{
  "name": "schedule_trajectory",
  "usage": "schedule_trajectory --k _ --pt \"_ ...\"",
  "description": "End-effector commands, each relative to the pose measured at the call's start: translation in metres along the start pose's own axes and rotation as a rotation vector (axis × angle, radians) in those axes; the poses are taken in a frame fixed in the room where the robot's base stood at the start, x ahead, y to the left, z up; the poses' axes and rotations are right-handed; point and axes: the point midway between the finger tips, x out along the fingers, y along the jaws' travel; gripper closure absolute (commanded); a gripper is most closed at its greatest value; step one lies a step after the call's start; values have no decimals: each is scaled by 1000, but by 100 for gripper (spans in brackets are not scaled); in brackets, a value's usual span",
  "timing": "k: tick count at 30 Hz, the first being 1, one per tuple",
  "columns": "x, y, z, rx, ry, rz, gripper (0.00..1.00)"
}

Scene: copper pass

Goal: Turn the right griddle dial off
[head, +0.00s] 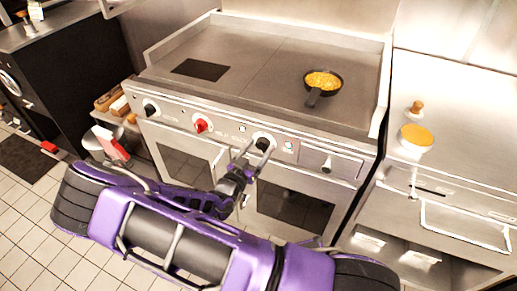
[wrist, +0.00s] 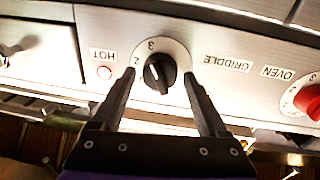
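The right griddle dial (head: 263,145) is a black knob on the front panel of the steel range. In the wrist view the dial (wrist: 160,73) sits on a pale round scale, seen upside down, with 2 and 3 readable. A short white mark shows on the knob's left side. A GRIDDLE label (wrist: 228,63) is beside it. My gripper (wrist: 158,74) is open, with one finger on each side of the dial. Gaps show between the fingers and the knob, so it is not gripped. In the head view my gripper (head: 254,158) is in front of the dial.
A red oven dial (wrist: 308,101) is beside it, also in the head view (head: 201,125). Another black dial (head: 151,110) is farther left. A small HOT light (wrist: 105,73) is nearby. A pan (head: 322,84) of yellow food stands on the griddle (head: 255,70). Oven doors are below.

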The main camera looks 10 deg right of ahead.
Motion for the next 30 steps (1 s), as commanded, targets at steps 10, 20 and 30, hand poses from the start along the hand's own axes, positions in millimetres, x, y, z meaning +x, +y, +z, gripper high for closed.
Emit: schedule_trajectory --k 10,20,30 --pt "0 0 0 0 0 0 89" --pt "0 0 0 -26 3 1 100" --pt "0 0 2 -223 19 3 100"
